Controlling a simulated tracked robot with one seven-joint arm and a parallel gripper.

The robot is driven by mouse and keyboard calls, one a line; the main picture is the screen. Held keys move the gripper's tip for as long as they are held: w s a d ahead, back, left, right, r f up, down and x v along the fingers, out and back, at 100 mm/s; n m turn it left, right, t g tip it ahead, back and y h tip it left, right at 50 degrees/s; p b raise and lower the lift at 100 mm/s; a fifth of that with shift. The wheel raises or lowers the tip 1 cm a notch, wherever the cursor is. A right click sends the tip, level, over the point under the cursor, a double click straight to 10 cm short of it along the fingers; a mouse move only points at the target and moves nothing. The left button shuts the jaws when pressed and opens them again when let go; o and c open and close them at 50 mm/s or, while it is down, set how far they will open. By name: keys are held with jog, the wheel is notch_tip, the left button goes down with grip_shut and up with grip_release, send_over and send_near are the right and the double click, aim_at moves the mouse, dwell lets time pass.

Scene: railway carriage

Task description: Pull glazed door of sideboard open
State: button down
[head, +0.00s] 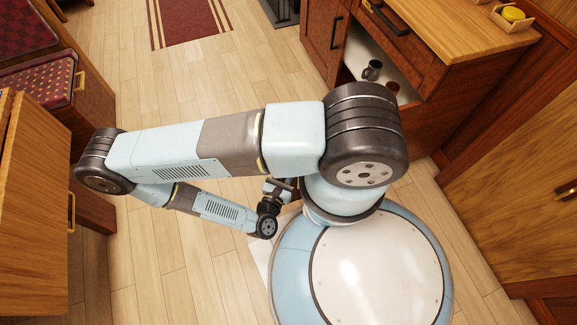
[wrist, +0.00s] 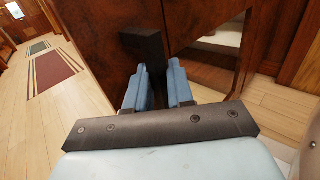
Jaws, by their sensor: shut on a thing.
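The sideboard (head: 432,32) stands at the upper right in the head view, in red-brown wood with a light top. Its glazed door (wrist: 190,25) fills the upper middle of the wrist view, with a pane (wrist: 218,50) set in a wooden frame. My gripper (wrist: 158,78) has its blue fingers shut on the dark upright door handle (wrist: 146,45), close in front of the door. In the head view, my arm hides the handle and the lower door. I cannot tell whether the door is ajar.
Mugs (head: 372,70) show inside the sideboard. A yellow item (head: 513,14) sits in a small tray on top. A wooden cabinet (head: 30,205) stands at left, near my arm's elbow. Open plank floor (head: 150,265) lies between, with a red rug (head: 190,20) farther back.

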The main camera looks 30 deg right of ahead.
jog(key=shift+s+d+r, duration=0.1)
jog(key=shift+s+d, duration=0.05)
jog(key=shift+d, duration=0.25)
jog(key=c, duration=1.1)
grip_release()
jog(key=shift+a, duration=0.2)
jog(key=v, duration=1.3)
jog(key=shift+a, duration=0.3)
jog(key=shift+s, duration=0.1)
